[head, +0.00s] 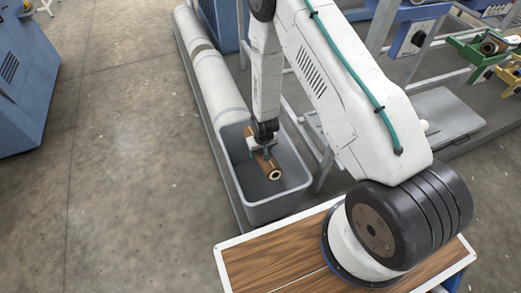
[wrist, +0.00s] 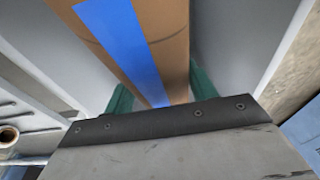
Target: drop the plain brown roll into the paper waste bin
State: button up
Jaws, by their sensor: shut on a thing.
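My gripper (head: 264,150) points down over the grey open-topped bin (head: 240,192) and is shut on a brown roll (head: 274,173). In the wrist view, the roll (wrist: 170,25) lies between my two green fingers (wrist: 160,98) and carries a broad blue strip (wrist: 125,40) along its side, so it is not plain there. In the head view the roll appears tilted, with its pale hollow end towards the camera, within the bin's outline. Whether it hangs above or below the rim is hard to tell. The bin floor is partly hidden by the roll and arm.
Long white rolls (head: 215,85) lie behind the bin. At the right, a rack holds a green tray (head: 470,52) with a brown roll and a yellow tray (head: 509,78). A blue machine (head: 25,80) stands at the left. The floor between is clear.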

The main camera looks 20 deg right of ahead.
jog(key=o, duration=1.3)
jog(key=shift+s+r, duration=0.25)
jog(key=shift+r, duration=1.05)
jog(key=shift+s+r, duration=0.2)
jog(key=shift+r, duration=1.05)
jog(key=shift+s+r, duration=0.25)
jog(key=shift+r, duration=1.05)
